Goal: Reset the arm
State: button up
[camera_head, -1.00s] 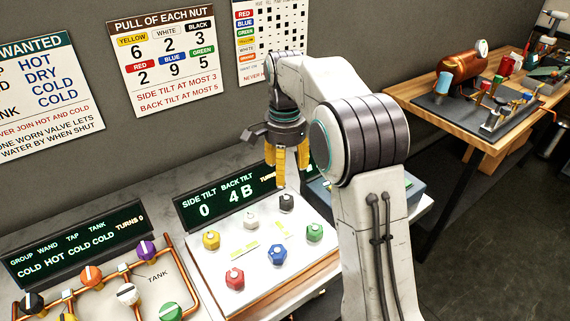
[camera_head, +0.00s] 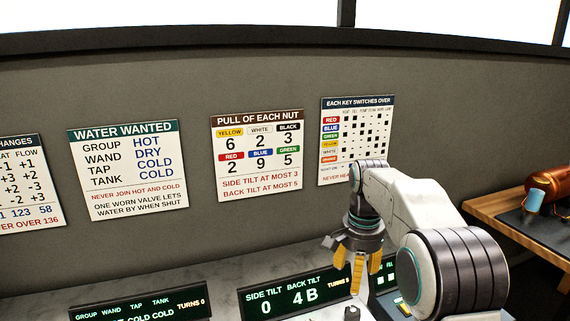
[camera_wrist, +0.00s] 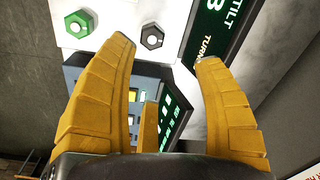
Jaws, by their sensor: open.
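My gripper (camera_head: 362,272) hangs from my bent arm at the right of the head view, its yellow fingers pointing down. In the wrist view my gripper (camera_wrist: 165,85) shows its fingers spread apart with nothing between them. Below and beyond it lie the tilt panel, with a green nut (camera_wrist: 76,27) and a black nut (camera_wrist: 152,37). Most of the panel is below the head view's edge.
The water display (camera_head: 140,306) stands at lower left. A keypad box (camera_wrist: 140,100) shows below the gripper. Wall posters include "Water wanted" (camera_head: 128,172), "Pull of each nut" (camera_head: 257,157) and a key chart (camera_head: 356,140). A wooden table (camera_head: 500,207) with a copper tank (camera_head: 548,186) is at right.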

jog(key=f+n, duration=0.2)
jog(key=s+f+n, duration=0.1)
jog(key=f+n, duration=0.2)
jog(key=shift+f, duration=0.15)
jog(key=s+n, duration=0.1)
jog(key=s, duration=0.1)
jog(key=s+f+n, duration=0.1)
jog(key=s, duration=0.1)
jog(key=s+f+n, duration=0.1)
jog(key=s, duration=0.2)
jog(key=shift+f+g, duration=0.2)
jog(key=shift+g, duration=0.1)
jog(key=s+r+t, duration=0.2)
jog(key=s+r, duration=0.1)
jog(key=s, duration=0.7)
jog(key=s+r+n+t, duration=0.1)
jog(key=s+r+t, duration=0.1)
jog(key=s, duration=0.8)
jog(key=shift+s+d+r, duration=0.15)
jog(key=shift+d+r, duration=0.05)
jog(key=shift+r, duration=0.7)
